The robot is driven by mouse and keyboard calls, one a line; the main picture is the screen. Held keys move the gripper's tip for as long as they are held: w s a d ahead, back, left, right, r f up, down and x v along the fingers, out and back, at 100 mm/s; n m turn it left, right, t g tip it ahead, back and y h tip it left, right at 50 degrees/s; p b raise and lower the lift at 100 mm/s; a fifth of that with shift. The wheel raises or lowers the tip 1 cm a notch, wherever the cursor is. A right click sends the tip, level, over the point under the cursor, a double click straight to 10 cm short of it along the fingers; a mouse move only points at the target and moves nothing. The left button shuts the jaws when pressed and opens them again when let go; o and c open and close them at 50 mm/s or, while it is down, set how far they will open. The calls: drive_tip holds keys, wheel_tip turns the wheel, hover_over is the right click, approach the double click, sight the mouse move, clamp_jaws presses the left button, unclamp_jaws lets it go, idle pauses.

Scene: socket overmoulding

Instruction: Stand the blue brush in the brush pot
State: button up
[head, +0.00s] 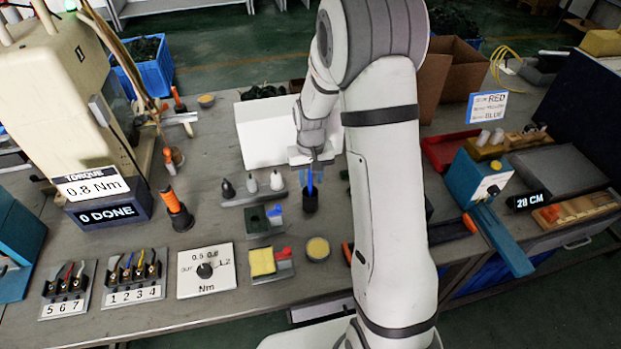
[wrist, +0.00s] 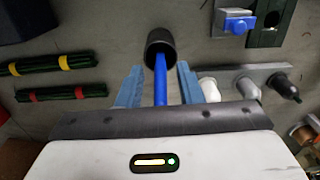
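The blue brush (head: 310,181) stands roughly upright with its lower end inside the dark brush pot (head: 311,201). In the wrist view the brush (wrist: 161,88) runs into the mouth of the pot (wrist: 160,42). My gripper (wrist: 159,80) is open, with one light-blue finger on each side of the brush and a visible gap to it on both sides. In the head view my gripper (head: 311,174) is just above the pot, around the upper brush. The brush's lower end is hidden in the pot.
A rack with several small bottles (head: 252,195) stands left of the pot. A white bin (head: 270,135) is behind it. In front are a green block (head: 256,222), a yellow sponge (head: 262,262) and a round tin (head: 318,248). Bundled dark rods (wrist: 55,64) lie in the wrist view.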

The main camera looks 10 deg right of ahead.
wheel_tip(320, 180, up, 11)
drive_tip(key=s+r+t, duration=0.1)
drive_tip(key=s+r, duration=0.3)
drive_tip(key=s, duration=0.7)
drive_tip(key=s+r+t, duration=0.2)
drive_tip(key=s+r, duration=0.2)
drive_tip(key=s, duration=0.8)
drive_tip(key=shift+s+r+b, duration=0.25)
drive_tip(key=shift+r+b, duration=0.1)
drive_tip(key=shift+b, duration=0.05)
